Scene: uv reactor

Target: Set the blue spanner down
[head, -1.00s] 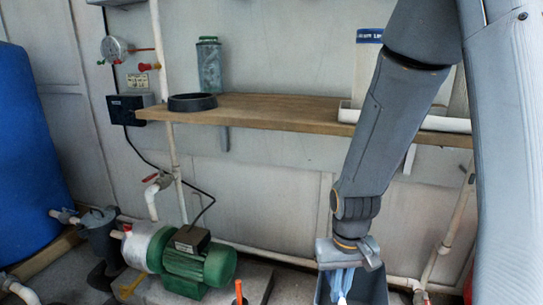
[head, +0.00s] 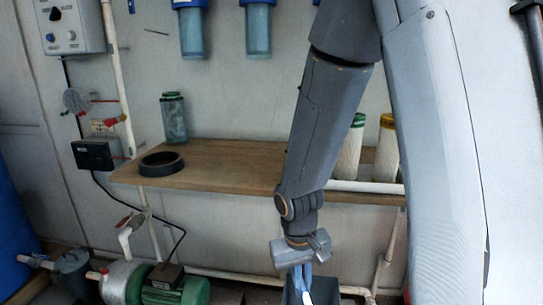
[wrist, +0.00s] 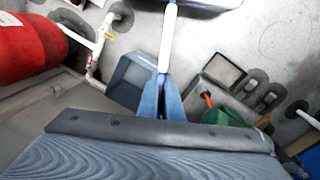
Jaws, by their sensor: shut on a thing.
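My gripper (head: 302,280) hangs pointing down at the lower middle of the head view. Its narrow blue fingers (wrist: 162,100) show in the wrist view, shut on the blue spanner (wrist: 167,45). The spanner is long and slim, with a white stretch and a blue part, and it reaches away from the fingers to the top edge of the wrist view. Its far end is cut off there. In the head view only a small pale piece of it shows below the fingers.
A grey open bin (wrist: 128,82) lies below and beside the gripper. A red cylinder (wrist: 30,45) is at the left of the wrist view. A wooden shelf (head: 225,160) holds a black ring (head: 161,163) and a canister (head: 174,118). A green pump (head: 175,291) sits low on the left.

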